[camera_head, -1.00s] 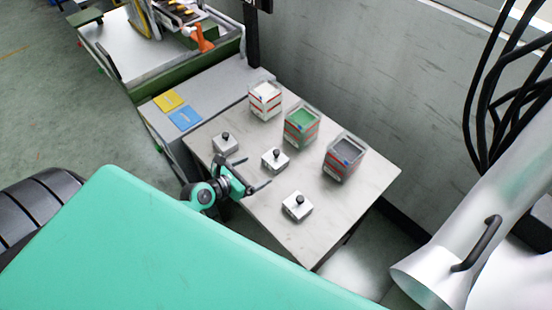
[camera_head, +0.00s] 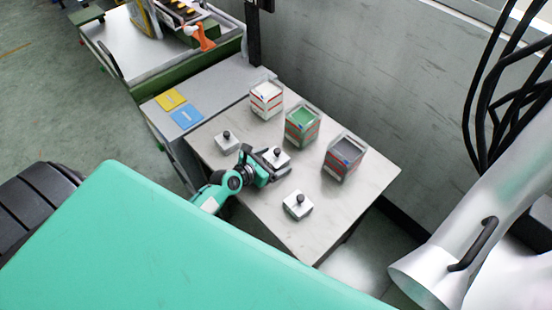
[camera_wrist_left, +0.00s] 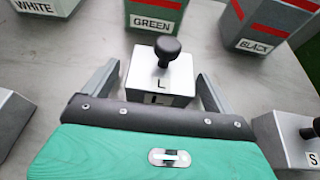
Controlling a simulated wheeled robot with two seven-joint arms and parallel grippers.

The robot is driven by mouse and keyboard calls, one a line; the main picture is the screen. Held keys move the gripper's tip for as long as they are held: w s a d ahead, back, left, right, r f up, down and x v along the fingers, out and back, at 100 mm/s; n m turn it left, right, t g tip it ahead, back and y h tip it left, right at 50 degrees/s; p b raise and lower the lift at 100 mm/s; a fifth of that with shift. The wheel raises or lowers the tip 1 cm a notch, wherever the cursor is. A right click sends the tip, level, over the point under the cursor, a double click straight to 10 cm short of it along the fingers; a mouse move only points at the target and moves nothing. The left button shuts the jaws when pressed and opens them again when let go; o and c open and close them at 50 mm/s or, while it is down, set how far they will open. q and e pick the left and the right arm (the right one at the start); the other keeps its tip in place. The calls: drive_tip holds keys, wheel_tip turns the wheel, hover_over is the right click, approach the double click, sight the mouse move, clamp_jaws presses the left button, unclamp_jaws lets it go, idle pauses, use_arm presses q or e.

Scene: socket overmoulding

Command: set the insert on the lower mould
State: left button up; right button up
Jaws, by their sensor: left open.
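The insert marked L is a pale block with a black knob on top. It stands on the grey table in the left wrist view (camera_wrist_left: 160,82) and is the middle block in the head view (camera_head: 279,155). My left gripper (camera_wrist_left: 158,92) is open, with one finger on each side of the L block's near part. It also shows low at the block in the head view (camera_head: 275,164). I cannot tell if the fingers touch it. A second knobbed block (camera_head: 227,142) stands to the left, and the block marked S (camera_wrist_left: 285,138) to the right. I cannot make out a lower mould.
Boxes marked WHITE (camera_head: 266,101), GREEN (camera_head: 301,127) and BLACK (camera_head: 342,158) stand along the table's back. Yellow (camera_head: 170,99) and blue (camera_head: 186,117) plates lie on a side surface. A bench with equipment (camera_head: 175,50) is at the upper left.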

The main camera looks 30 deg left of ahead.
use_arm(q)
drive_tip(key=shift+c, duration=0.4)
drive_tip(key=c, duration=1.4)
drive_tip(key=shift+r, duration=0.1)
drive_tip(key=shift+c, duration=0.9)
